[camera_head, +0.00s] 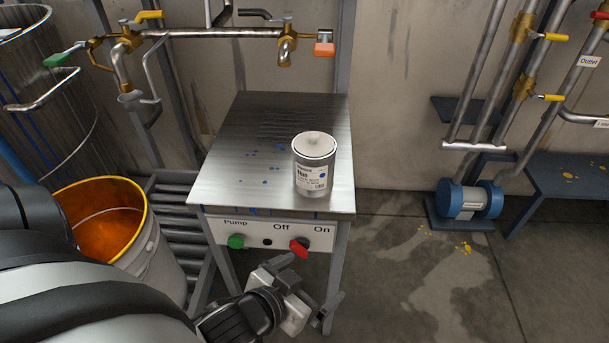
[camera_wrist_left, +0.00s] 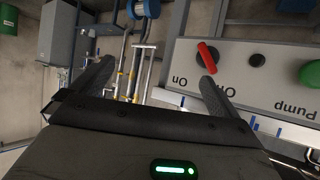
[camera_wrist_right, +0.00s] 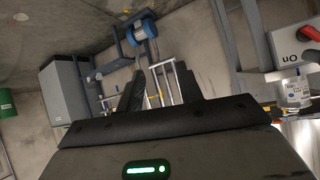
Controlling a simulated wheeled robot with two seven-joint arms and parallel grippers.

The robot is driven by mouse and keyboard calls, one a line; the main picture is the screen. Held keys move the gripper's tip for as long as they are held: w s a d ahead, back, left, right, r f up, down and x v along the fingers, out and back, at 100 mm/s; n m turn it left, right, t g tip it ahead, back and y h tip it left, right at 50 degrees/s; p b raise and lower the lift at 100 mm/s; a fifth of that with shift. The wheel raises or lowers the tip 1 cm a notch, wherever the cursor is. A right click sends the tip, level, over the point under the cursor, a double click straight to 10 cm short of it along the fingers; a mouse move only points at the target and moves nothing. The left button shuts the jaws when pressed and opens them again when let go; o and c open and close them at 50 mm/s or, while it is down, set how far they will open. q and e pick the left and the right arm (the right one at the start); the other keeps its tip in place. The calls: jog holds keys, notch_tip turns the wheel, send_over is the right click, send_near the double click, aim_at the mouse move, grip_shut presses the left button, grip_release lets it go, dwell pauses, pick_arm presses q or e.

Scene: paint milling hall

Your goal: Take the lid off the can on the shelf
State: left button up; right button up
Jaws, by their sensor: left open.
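The can also shows at the right edge of the right wrist view (camera_wrist_right: 295,92). My left gripper (camera_head: 306,284) is open and empty, below the shelf's front edge and in front of the control panel. Its spread fingers show in the left wrist view (camera_wrist_left: 155,85). My right gripper (camera_wrist_right: 158,85) shows only in its own wrist view, its fingers apart with nothing between them.
The panel (camera_head: 265,233) under the shelf front has a green button (camera_head: 236,241) and a red switch (camera_head: 299,245). Pipes with taps (camera_head: 285,50) run above the shelf's back. An orange-filled bucket (camera_head: 150,250) stands left.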

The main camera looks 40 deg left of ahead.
pick_arm(q)
jog(key=w+a+r+n+t+y+b, duration=0.2)
jog(key=a+r+t+y, duration=0.15)
jog(key=a, duration=0.25)
jog(key=t, duration=0.3)
send_near(315, 158)
notch_tip(315, 158, down, 3)
jog(key=w+a, duration=0.1)
jog(key=a, duration=0.1)
jog(key=shift+n+g, duration=0.25)
jog(key=shift+n, duration=0.15)
jog(key=w+p, duration=0.1)
jog(key=w, duration=0.3)
jog(key=w+a+p, duration=0.1)
jog(key=w, duration=0.3)
jog(key=w+p, duration=0.2)
jog(key=w, duration=0.2)
jog(key=shift+a+f, duration=0.3)
jog(key=shift+a, duration=0.1)
jog(key=shift+w+a+f, duration=0.1)
jog(key=shift+w, duration=0.4)
pick_arm(e)
jog(key=shift+w+a+r, duration=0.1)
jog(key=shift+w+r, duration=0.1)
jog(key=shift+r, duration=0.3)
